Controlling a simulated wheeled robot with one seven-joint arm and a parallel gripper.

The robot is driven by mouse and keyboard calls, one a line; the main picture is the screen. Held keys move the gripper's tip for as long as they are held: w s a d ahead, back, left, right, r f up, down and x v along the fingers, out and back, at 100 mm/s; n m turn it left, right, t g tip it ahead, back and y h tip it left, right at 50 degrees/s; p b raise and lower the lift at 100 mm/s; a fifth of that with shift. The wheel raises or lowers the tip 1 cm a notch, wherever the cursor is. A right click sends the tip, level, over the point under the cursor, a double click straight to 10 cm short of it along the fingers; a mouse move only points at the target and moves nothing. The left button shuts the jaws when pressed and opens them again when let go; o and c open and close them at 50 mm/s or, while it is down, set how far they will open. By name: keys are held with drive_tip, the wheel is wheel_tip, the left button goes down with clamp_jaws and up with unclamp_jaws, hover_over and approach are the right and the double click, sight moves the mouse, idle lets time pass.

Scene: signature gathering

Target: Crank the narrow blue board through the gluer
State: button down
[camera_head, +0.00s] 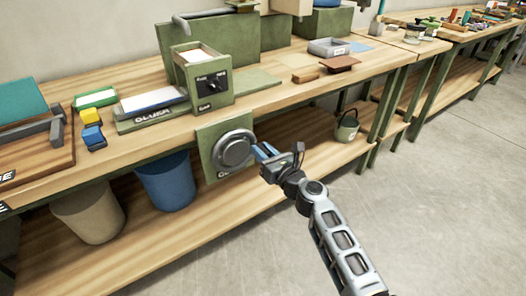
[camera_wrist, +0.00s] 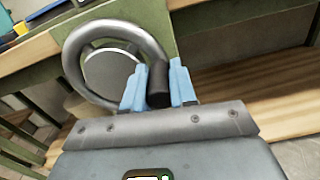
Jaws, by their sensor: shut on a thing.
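The gluer (camera_head: 210,88) is a green box with a dial on the bench. Its long infeed bed (camera_head: 140,120) sticks out to the left, and a narrow pale board with a bluish edge (camera_head: 155,101) lies on it. The crank wheel (camera_head: 233,150) is a grey ring on a green panel below the bench edge. My gripper (camera_head: 266,151) is at the wheel's right side. In the wrist view its blue fingers (camera_wrist: 158,88) are shut on the dark crank handle (camera_wrist: 158,74), at the right of the wheel (camera_wrist: 72,62).
A blue bin (camera_head: 166,182) and a beige bin (camera_head: 90,212) stand under the bench at left. A small green bucket (camera_head: 347,127) is at the right. Yellow and blue blocks (camera_head: 92,130) and a grey tray (camera_head: 328,47) are on the bench. The floor at right is clear.

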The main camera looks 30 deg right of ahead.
drive_tip(key=c, duration=0.9)
unclamp_jaws()
drive_tip(key=s, duration=0.8)
drive_tip(key=s+a+f+n+g+h, duration=0.1)
drive_tip(key=s+a+f+n+g, duration=0.15)
drive_tip(key=s+n, duration=0.85)
drive_tip(key=s+a+f+n+g, duration=0.15)
drive_tip(key=s+a+n, duration=0.4)
drive_tip(key=s, duration=0.95)
drive_tip(key=s+a+r+n, duration=0.2)
drive_tip(key=s+r+n, duration=0.5)
drive_tip(key=n, duration=0.3)
drive_tip(key=s+a+r+n+y, duration=0.1)
drive_tip(key=s+a+r+n, duration=0.1)
drive_tip(key=s+r+n, duration=0.5)
drive_tip(key=s+n, duration=0.2)
drive_tip(key=n, duration=0.2)
drive_tip(key=shift+s+a+t, duration=0.25)
drive_tip(key=shift+a+t, duration=0.05)
drive_tip(key=shift+t, duration=0.1)
